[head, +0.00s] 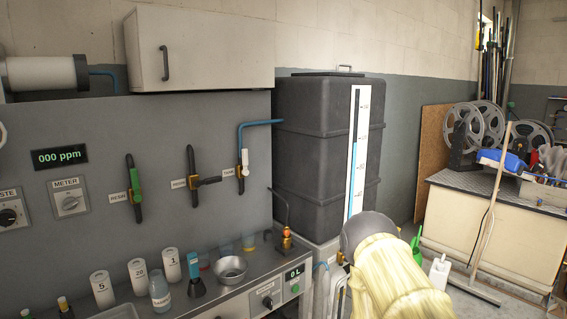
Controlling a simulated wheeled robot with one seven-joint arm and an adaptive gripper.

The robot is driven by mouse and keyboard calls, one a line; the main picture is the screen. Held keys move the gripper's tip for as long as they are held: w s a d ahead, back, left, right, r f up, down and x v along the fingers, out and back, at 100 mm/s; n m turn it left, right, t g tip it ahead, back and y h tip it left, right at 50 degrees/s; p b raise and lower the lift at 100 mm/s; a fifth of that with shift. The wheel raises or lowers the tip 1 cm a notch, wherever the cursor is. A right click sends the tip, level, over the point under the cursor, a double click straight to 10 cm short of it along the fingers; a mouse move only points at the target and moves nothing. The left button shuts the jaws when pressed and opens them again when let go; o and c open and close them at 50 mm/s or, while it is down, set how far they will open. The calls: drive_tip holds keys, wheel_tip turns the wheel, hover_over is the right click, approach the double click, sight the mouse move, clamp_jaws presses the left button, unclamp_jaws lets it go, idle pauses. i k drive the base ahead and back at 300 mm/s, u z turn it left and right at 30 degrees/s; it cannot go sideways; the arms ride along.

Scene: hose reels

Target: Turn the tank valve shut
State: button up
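The tank valve (244,169) is on the grey wall panel in the head view, beside a small label that seems to read TANK. Its pale handle stands upright, roughly in line with its pipe. A blue pipe (262,123) runs from above it to the large dark grey tank (314,150) on the right. My arm, in a pale yellow cover, rises from the lower right in front of the tank's base. My gripper cannot be made out, and nothing visible touches the valve.
A wall cabinet (203,48) overhangs the panel.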

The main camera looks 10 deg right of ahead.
sight(246, 172)
drive_tip(key=u, duration=0.35)
drive_tip(key=i, duration=1.1)
drive_tip(key=z, duration=0.5)
